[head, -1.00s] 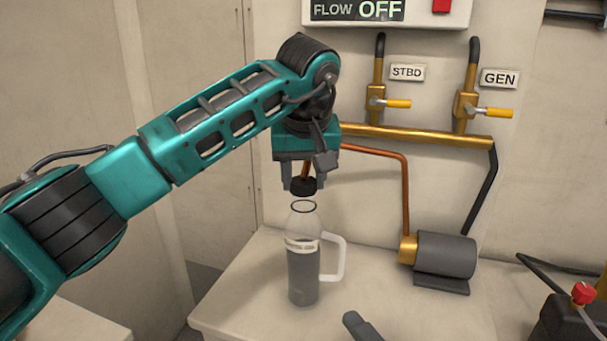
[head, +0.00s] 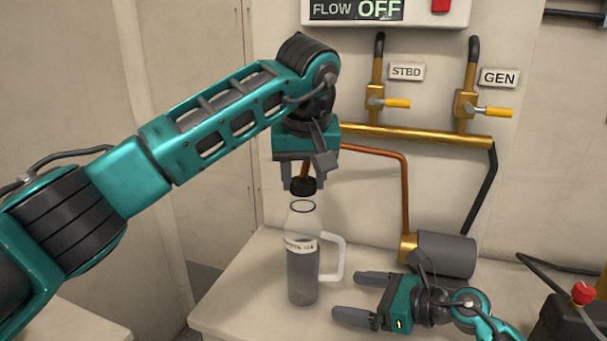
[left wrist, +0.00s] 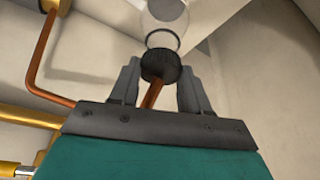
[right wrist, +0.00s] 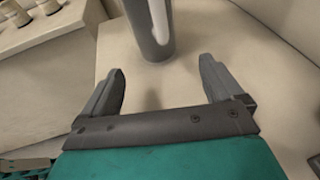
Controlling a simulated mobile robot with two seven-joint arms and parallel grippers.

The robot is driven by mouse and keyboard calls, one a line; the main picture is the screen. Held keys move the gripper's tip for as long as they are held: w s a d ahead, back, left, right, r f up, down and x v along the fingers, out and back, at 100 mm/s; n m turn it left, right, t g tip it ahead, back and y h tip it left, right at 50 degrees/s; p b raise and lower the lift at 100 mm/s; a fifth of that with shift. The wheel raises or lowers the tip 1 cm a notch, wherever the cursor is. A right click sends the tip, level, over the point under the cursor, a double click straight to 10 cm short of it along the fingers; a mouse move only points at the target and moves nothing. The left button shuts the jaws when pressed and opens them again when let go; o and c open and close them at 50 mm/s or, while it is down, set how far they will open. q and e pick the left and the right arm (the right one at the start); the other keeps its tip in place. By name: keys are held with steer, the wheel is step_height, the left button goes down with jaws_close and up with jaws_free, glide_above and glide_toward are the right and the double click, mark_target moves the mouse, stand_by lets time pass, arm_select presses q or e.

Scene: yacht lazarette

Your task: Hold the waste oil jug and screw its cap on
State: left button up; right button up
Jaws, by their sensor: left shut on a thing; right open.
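The waste oil jug (head: 303,272) stands upright on the pale bench, clear-sided with dark contents, a label and a white handle (head: 337,262) on its right. Its open neck has a dark ring. My left gripper (head: 303,180) is shut on the black cap (head: 303,187) and holds it just above the neck, apart from it. The cap also shows between the fingers in the left wrist view (left wrist: 161,66), with the jug's neck beyond. My right gripper (head: 347,297) is open and empty, low to the jug's right, its fingers pointing at the jug without touching it.
A grey cylindrical pump (head: 446,254) sits behind my right gripper, joined to a copper pipe (head: 405,190). Brass valves with yellow levers (head: 398,104) are on the wall. A dark box with a red cap (head: 584,294) is at far right. The bench left of the jug is clear.

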mark_target(319, 300)
steer(key=x, duration=0.8)
steer(key=shift+w+a, duration=0.1)
steer(key=shift+a, duration=0.05)
steer(key=c, duration=0.8)
